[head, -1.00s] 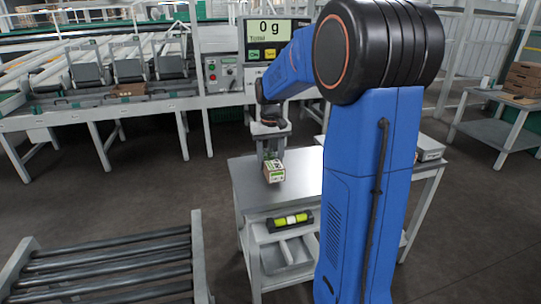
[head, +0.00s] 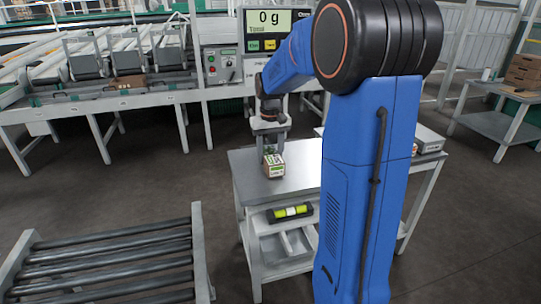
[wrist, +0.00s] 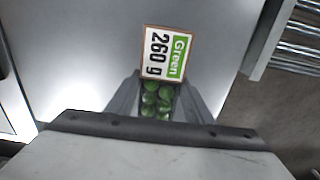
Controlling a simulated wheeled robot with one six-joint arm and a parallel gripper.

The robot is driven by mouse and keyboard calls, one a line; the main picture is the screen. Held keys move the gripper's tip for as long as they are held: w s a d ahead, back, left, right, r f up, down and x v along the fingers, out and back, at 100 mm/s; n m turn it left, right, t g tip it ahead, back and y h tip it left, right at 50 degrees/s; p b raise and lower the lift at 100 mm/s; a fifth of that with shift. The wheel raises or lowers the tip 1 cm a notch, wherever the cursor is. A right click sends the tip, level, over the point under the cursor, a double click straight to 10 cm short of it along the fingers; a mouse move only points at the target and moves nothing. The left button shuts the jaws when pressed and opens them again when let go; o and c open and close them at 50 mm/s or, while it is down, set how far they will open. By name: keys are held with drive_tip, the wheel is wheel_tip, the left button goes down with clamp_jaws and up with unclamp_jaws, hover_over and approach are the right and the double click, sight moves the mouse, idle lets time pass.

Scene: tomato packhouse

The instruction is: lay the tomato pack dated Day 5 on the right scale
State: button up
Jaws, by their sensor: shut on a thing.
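My gripper (head: 271,148) is shut on a small tomato pack (head: 275,168) over the left part of a metal table. In the wrist view the pack (wrist: 165,55) shows a white and green label reading "Green 260 g", with green tomatoes between the fingers. No date is readable on it. I cannot tell whether its underside touches the tabletop. A display (head: 271,30) behind the table reads 0 g. A grey box-like unit (head: 430,139) at the table's right end may be a scale; my blue arm hides much of that side.
The metal tabletop (head: 245,180) is bare around the pack. A yellow-green and black object (head: 290,211) lies on a lower shelf in front. A roller conveyor (head: 110,260) stands at the lower left. A side table (head: 500,122) with boxes stands at the far right.

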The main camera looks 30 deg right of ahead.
drive_tip(key=shift+f, duration=0.35)
drive_tip(key=o, duration=1.3)
wheel_tip(320, 180, up, 18)
drive_tip(key=shift+f, duration=0.25)
drive_tip(key=s+a+f+n+t, duration=0.25)
drive_tip(key=s+a, duration=0.75)
drive_tip(key=s, duration=0.5)
drive_tip(key=s+a+f, duration=0.2)
drive_tip(key=s+f, duration=0.1)
drive_tip(key=s, duration=0.2)
drive_tip(key=s+a+f+t, duration=0.1)
drive_tip(key=s+a+f, duration=0.1)
drive_tip(key=s+f, duration=0.2)
drive_tip(key=s+a+f+t, duration=0.1)
drive_tip(key=s+f, duration=0.3)
drive_tip(key=s, duration=0.2)
drive_tip(key=shift+s+a+f+n, duration=0.1)
drive_tip(key=shift+a+f+n, duration=0.1)
drive_tip(key=shift+a+n, duration=0.2)
